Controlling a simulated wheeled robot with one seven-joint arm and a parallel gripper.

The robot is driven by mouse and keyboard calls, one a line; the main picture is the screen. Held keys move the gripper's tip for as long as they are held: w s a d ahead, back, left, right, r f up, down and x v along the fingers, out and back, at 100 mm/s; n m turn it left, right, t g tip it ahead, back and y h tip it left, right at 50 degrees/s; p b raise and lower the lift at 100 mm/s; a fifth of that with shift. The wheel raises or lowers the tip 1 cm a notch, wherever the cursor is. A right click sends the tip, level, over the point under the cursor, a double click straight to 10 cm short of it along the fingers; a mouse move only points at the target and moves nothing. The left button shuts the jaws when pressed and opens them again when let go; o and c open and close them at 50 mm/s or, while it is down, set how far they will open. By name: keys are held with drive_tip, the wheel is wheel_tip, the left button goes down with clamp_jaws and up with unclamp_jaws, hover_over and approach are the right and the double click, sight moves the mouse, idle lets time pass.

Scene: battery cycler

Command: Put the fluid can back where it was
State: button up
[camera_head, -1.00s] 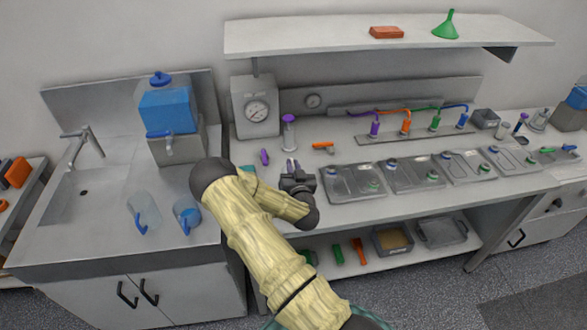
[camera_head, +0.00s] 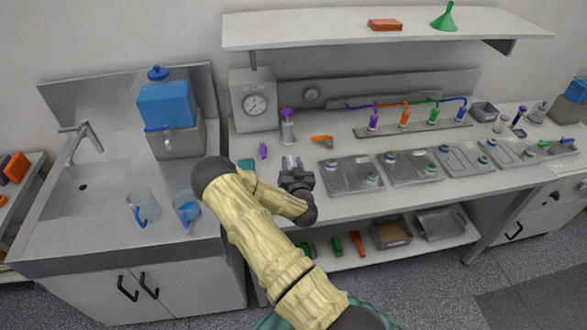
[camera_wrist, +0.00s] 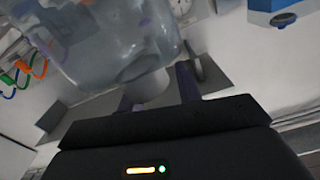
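A clear upright vessel with a purple top (camera_head: 287,128) stands on the bench by the grey gauge box. It is probably the fluid can, though no label shows. My gripper (camera_head: 292,162) is in front of it, low over the bench, fingers pointing towards it. In the upside-down wrist view a large clear vessel (camera_wrist: 105,40) with a narrow neck fills the upper left. The neck lies between or just beyond my gripper's two spread fingers (camera_wrist: 157,92). No clear contact shows. In the head view nothing shows between the fingers.
A blue tank (camera_head: 166,104) with a tap stands by the sink, with two clear jugs (camera_head: 186,208) in front. A gauge box (camera_head: 253,100) is behind the vessel. A purple piece (camera_head: 263,151) and an orange piece (camera_head: 321,140) lie nearby. Trays (camera_head: 349,176) sit to the right; a shelf (camera_head: 300,30) overhangs.

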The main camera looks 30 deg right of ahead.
drive_tip(key=shift+s, duration=0.15)
drive_tip(key=b+v, duration=0.4)
drive_tip(key=v, duration=0.7)
drive_tip(key=shift+s+a, duration=0.2)
drive_tip(key=shift+s, duration=0.15)
drive_tip(key=shift+r, duration=0.15)
